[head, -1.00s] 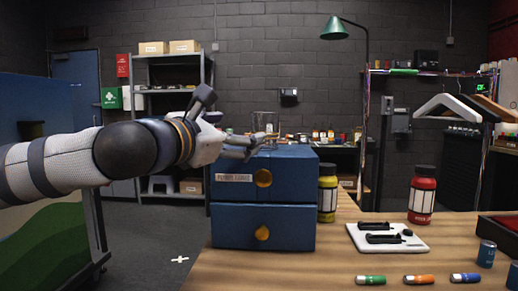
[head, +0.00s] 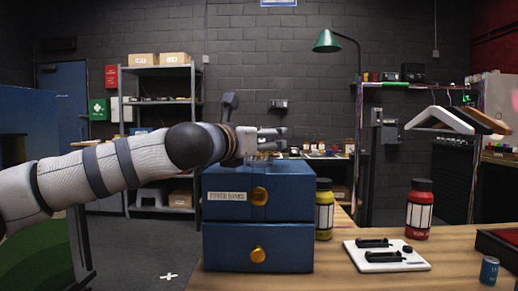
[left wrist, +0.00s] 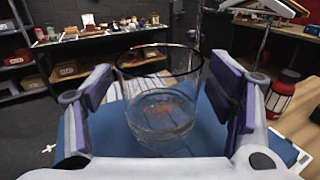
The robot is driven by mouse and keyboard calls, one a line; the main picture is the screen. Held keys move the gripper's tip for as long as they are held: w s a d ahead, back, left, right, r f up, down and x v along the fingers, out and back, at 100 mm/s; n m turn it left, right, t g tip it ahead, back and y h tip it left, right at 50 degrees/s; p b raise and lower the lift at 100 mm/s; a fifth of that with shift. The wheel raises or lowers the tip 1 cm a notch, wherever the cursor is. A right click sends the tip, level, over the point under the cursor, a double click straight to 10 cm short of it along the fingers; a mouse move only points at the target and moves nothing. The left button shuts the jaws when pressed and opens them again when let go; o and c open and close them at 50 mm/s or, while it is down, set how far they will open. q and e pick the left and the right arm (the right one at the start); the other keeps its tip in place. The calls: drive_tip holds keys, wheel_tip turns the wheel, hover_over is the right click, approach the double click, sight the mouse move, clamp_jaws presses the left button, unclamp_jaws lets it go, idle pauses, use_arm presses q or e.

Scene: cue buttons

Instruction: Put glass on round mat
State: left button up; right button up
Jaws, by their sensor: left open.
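The clear glass (left wrist: 160,95) stands upright near the far part of the blue drawer cabinet's top in the left wrist view. My left gripper (left wrist: 165,95) is open, with a purple-padded finger on each side of the glass. I cannot tell whether either finger touches it. In the head view my left gripper (head: 270,140) is just above the top of the blue drawer cabinet (head: 230,235) and mostly hides the glass. I cannot make out a round mat in either view. My right gripper is not in view.
A white board with black holders (head: 385,262), a red jar (head: 419,208) and a blue can (head: 489,270) are on the wooden table (head: 340,277).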

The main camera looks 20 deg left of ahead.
use_arm(q)
drive_tip(key=c, duration=1.4)
drive_tip(key=shift+c, duration=0.9)
drive_tip(key=shift+r, duration=0.15)
